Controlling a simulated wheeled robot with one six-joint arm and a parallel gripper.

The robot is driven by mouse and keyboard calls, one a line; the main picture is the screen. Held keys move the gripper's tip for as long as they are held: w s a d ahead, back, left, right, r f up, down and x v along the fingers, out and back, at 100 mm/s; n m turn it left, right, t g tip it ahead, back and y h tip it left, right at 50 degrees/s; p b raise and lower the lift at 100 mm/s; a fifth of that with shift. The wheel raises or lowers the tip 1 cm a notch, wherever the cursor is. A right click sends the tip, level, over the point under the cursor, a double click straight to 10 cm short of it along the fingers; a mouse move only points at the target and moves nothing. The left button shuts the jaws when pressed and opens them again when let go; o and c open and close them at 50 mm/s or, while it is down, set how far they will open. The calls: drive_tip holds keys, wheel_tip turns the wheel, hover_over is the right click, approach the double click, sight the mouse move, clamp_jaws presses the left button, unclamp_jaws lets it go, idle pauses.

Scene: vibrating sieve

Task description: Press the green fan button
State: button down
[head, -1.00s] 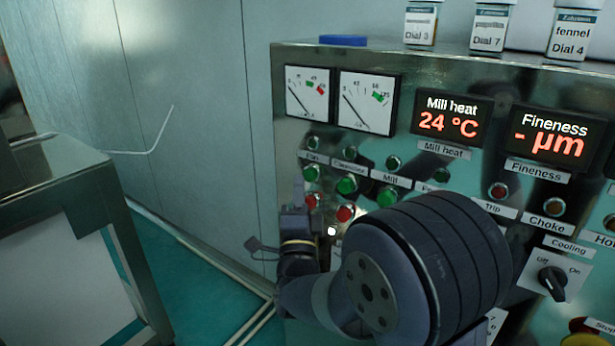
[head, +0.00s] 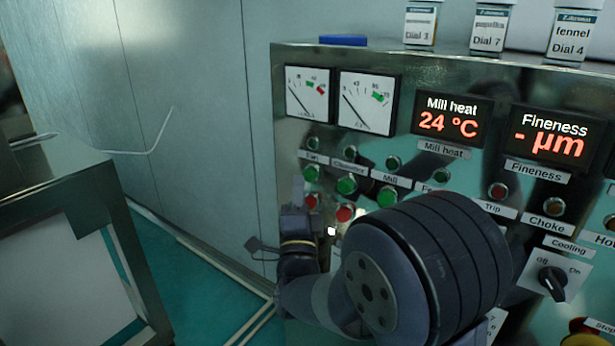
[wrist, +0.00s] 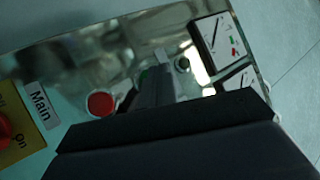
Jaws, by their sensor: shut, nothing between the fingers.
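The green fan button (head: 311,174) is the leftmost green button on the metal control panel, under a small label reading "Fan" (head: 314,158). A red button (head: 312,200) sits below it. In the wrist view the shut fingers (wrist: 150,88) reach toward the panel near a red button (wrist: 100,103). They hide most of the green button there.
More green buttons (head: 346,185) and red ones stand close to the right. Two gauges (head: 367,103) and the "Mill heat" display (head: 451,123) are above. A cooling switch (head: 552,281) is at lower right. A metal frame (head: 70,195) stands at the left.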

idle(0.4)
drive_tip(key=shift+w+d+f+b, duration=0.1)
drive_tip(key=shift+w+d+b, duration=0.2)
drive_tip(key=shift+b, duration=0.45)
drive_tip(key=shift+w+d+b, duration=0.25)
drive_tip(key=shift+w+b, duration=0.2)
idle(0.4)
drive_tip(key=shift+s, duration=0.1)
drive_tip(key=shift+s+a+b, duration=0.55)
drive_tip(key=shift+s+b, duration=0.1)
drive_tip(key=shift+b, duration=0.05)
